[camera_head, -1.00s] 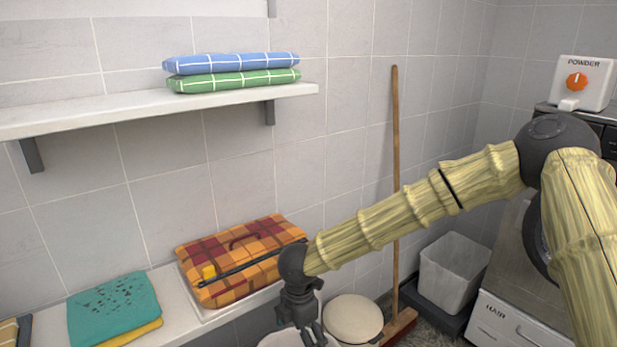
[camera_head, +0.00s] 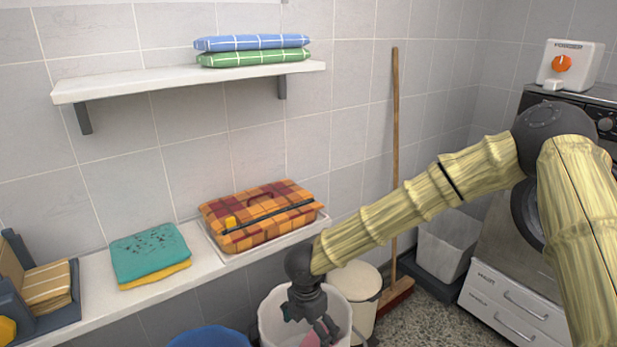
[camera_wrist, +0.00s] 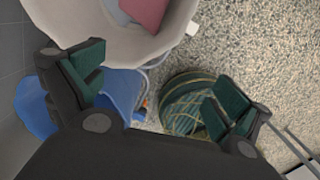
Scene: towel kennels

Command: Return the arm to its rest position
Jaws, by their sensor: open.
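My gripper (camera_head: 309,322) hangs down in the head view, in front of a white bucket (camera_head: 268,318). In the wrist view my gripper (camera_wrist: 157,85) has its two green-padded fingers spread wide, with nothing between them. My arm reaches from the right side of the head view, slanting down to the left to the gripper. The white bucket also shows at the top of the wrist view (camera_wrist: 100,40), with pink and grey cloth inside.
A shelf (camera_head: 190,80) holds blue and green towels. A broom (camera_head: 395,150) leans on the wall. A blue tub (camera_head: 210,338) stands at the bottom.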

